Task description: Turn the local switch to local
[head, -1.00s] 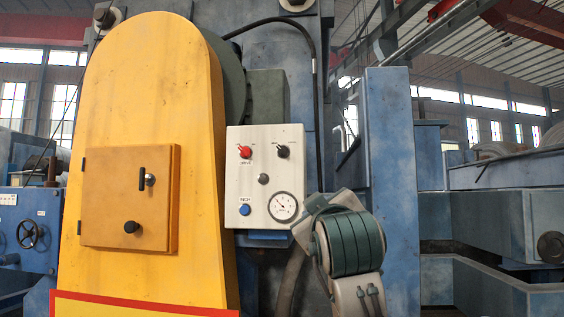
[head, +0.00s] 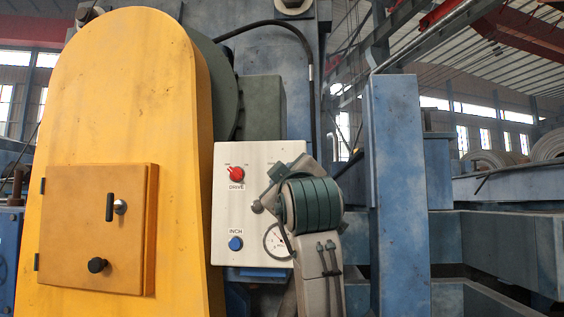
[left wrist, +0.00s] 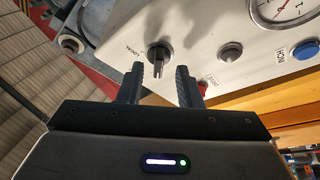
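The black local switch (left wrist: 158,55) is on the white control panel (left wrist: 120,35), with the word LOCAL beside it in the left wrist view. My left gripper (left wrist: 160,73) is open, its two dark fingers apart on either side of the knob's protruding handle. Whether either finger touches it I cannot tell. In the head view, the panel (head: 225,215) shows beside the yellow housing, and my left arm covers its right side, hiding the black switch and the fingertips. My right gripper is in neither view.
A yellow housing (head: 120,90) stands left of the panel. A blue column (head: 397,180) stands to its right.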

